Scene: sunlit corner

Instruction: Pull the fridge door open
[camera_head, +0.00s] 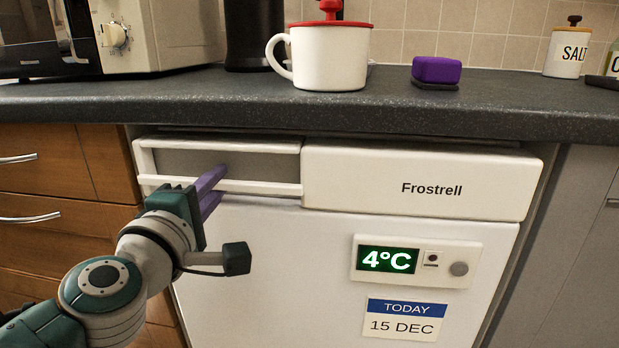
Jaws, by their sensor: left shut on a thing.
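The white fridge door (270,255) stands under the counter and looks closed or nearly so; I cannot tell if there is a small gap. Its upper band reads "Frostrell", with a recessed grip and a white handle bar (262,188) at the upper left. A display showing 4°C (388,260) and a date label (404,320) are on the door. My left gripper (212,186) reaches in from the left, its purple fingers shut on the handle bar. The fingertips are partly hidden at the recess. My right gripper is not in view.
The dark countertop (200,105) overhangs the fridge. On it stand a microwave (160,35), a white mug with a red lid (330,58), a purple sponge (437,69) and a salt jar (566,52). Wooden drawers (50,165) are left, a grey cabinet (575,240) right.

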